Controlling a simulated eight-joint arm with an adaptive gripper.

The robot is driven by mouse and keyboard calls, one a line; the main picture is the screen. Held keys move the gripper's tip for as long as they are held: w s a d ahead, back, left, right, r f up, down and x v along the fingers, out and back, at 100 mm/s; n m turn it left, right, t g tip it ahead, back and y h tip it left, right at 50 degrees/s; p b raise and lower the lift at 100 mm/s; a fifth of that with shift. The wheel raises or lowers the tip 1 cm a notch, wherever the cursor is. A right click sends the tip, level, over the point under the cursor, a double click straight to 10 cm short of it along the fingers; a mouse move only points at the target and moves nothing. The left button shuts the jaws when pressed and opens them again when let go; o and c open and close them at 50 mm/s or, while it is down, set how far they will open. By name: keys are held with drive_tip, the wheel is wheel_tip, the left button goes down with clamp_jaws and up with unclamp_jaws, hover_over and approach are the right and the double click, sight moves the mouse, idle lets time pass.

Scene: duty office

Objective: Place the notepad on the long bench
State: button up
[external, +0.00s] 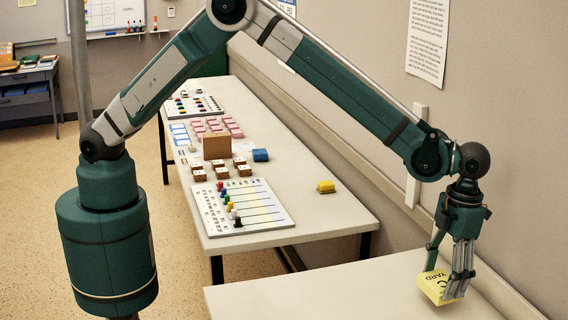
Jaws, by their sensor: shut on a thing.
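The yellow notepad (432,288), with dark lettering on it, is at the lower right in the external view. My gripper (448,272) points down and is shut on it, with fingers on either side. The notepad is tilted and low over a pale near table (300,297); whether it touches the surface cannot be told. The long bench (330,215) is the pale table running from the middle toward the back left, beyond a gap from the near table. Its front right part is mostly bare.
A wall (510,130) runs along the right.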

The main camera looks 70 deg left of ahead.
sight(442, 281)
drive_tip(key=shift+f, duration=1.9)
drive_tip(key=shift+f, duration=0.1)
drive_tip(key=o, duration=1)
drive_tip(key=r, duration=0.4)
drive_tip(key=w+r, duration=0.1)
drive_tip(key=r, duration=0.7)
drive_tip(key=shift+w+r, duration=0.1)
drive_tip(key=shift+w, duration=0.15)
drive_tip(key=shift+a, duration=0.1)
